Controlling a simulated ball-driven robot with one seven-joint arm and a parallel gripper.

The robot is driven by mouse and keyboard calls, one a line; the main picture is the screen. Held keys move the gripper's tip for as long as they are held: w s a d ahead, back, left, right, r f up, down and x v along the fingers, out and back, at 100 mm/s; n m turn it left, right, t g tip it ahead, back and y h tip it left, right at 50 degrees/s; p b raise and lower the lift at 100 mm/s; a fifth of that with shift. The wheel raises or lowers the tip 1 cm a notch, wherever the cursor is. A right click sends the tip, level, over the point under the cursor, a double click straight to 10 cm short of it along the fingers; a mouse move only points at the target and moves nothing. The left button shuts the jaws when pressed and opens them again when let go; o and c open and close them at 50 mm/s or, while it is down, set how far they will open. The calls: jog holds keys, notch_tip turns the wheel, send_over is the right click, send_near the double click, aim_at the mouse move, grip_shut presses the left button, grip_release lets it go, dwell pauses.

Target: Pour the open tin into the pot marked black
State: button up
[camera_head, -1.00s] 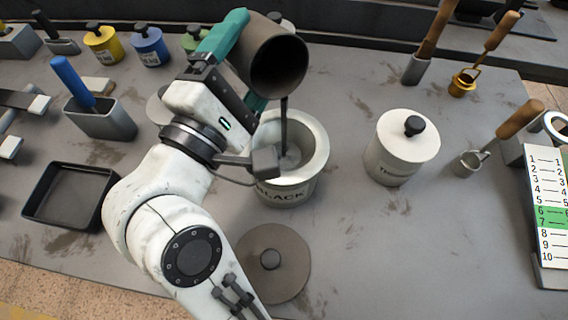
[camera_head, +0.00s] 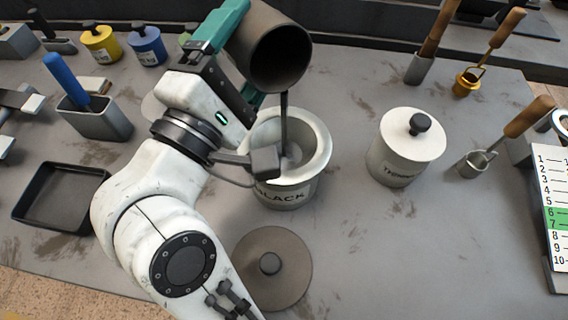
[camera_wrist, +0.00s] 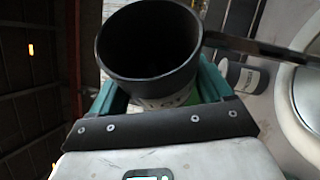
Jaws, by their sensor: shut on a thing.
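My gripper (camera_head: 232,50) is shut on the open tin (camera_head: 252,45), a dark grey cylinder. It holds the tin tilted above the pot marked BLACK (camera_head: 285,192), with the tin's mouth facing down and to the right. A thin dark stream (camera_head: 284,120) runs from the tin's lip down into the open pot. The pot is pale, with a thick rim, and stands upright on the table. In the wrist view, the tin (camera_wrist: 150,45) sits between the teal fingers, with the dark stream leaving to the right. How full the tin is cannot be told.
A round grey-brown lid (camera_head: 268,270) lies in front of the pot. A lidded pale pot (camera_head: 402,150) stands to the right. A black tray (camera_head: 62,195) and a grey holder with a blue handle (camera_head: 95,120) are at left. A numbered chart (camera_head: 555,205) stands far right.

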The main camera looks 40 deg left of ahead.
jog(key=shift+m+b, duration=0.3)
jog(key=shift+b, duration=0.5)
jog(key=shift+d+r+t+b, duration=0.1)
jog(key=shift+r+t+b, duration=0.15)
jog(key=shift+t+b, duration=0.05)
jog(key=shift+a+f+n+g+p, duration=0.15)
jog(key=shift+f+n+g+p, duration=0.4)
jog(key=shift+p, duration=1.1)
jog(key=shift+a+f+n+g+p, duration=0.2)
jog(key=shift+n+p, duration=0.55)
jog(key=shift+p, duration=0.9)
jog(key=shift+f+n+p, duration=0.15)
jog(key=shift+n+p, duration=0.15)
jog(key=shift+p, duration=0.05)
jog(key=shift+w+g+p, duration=0.1)
jog(key=shift+g+p, duration=0.15)
jog(key=shift+p, duration=0.5)
jog(key=shift+f+n+g+p, duration=0.7)
jog(key=shift+n+p, duration=0.6)
jog(key=shift+p, duration=1.5)
jog(key=shift+f, duration=0.2)
jog(key=shift+n+p, duration=0.3)
jog(key=shift+p, duration=0.3)
jog(key=shift+f+n+g+p, duration=0.25)
jog(key=shift+n+g+p, duration=0.2)
jog(key=shift+p, duration=0.85)
